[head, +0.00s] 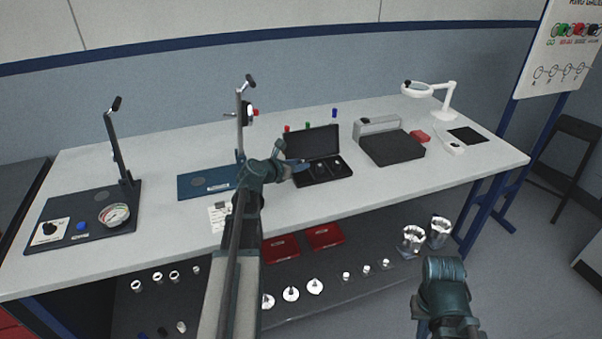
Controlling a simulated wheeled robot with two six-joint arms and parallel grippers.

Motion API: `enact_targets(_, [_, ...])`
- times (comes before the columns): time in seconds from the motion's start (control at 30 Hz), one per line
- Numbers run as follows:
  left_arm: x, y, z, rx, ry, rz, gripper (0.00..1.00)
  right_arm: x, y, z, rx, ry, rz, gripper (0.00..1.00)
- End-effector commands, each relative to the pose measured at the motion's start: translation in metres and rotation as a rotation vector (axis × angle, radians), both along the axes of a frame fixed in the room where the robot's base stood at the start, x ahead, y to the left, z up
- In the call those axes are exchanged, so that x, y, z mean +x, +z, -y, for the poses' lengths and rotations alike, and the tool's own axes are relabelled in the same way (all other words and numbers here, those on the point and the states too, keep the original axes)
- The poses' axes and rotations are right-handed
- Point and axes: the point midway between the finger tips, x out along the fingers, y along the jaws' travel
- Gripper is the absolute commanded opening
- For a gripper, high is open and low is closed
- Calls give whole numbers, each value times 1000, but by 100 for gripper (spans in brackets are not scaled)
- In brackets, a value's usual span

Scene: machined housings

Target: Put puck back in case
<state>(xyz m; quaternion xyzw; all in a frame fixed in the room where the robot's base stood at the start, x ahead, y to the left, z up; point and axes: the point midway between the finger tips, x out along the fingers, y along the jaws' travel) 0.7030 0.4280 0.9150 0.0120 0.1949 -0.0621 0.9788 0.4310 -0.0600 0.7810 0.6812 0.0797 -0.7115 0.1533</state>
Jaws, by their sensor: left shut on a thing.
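An open black case (318,142) lies on the workbench right of centre, its lid raised at the back and small dark and light parts in its tray. My left gripper (301,167) reaches over the left side of the case, near the tray. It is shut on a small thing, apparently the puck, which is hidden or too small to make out. The gripper covers part of the tray, so I cannot tell whether the puck touches it. My right arm shows at the bottom right, off the bench's front edge; its fingers cannot be made out.
A blue-based gauge stand (205,182) is left of the case, and a black-based stand (85,220) is further left. A dark block with a grey part (392,148) sits right of the case. A white magnifier lamp (430,90) stands behind. The lower shelf holds red boxes (324,236) and metal parts.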

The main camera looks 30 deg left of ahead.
Motion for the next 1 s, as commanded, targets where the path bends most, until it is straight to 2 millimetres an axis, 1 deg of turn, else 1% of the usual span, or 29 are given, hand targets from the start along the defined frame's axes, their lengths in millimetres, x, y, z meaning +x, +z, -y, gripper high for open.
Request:
enact_targets(0.17, [0, -3, 0, 0, 1, 0, 0, 0, -3, 0, 0, 0, 0, 0])
enact_targets(0.5, [0, -37, 0, -1, 9, 0, 0, 0, -37, 0, 0, 0, 0, 0])
enact_targets(0.77, [0, -35, 0, 0, 10, 0, 0, 0, -35, 0, 0, 0, 0, 0])
enact_targets(0.93, [0, -40, 0, -1, 9, 0, 0, 0, -40, 0, 0, 0, 0, 0])
enact_targets(0.97, [0, -38, 0, -1, 9, 0, 40, 0, -38, 0, 0, 0, 0, 0])
enact_targets(1.0, [0, -38, 0, -1, 9, 0, 47, 0, -38, 0, 0, 0, 0, 0])
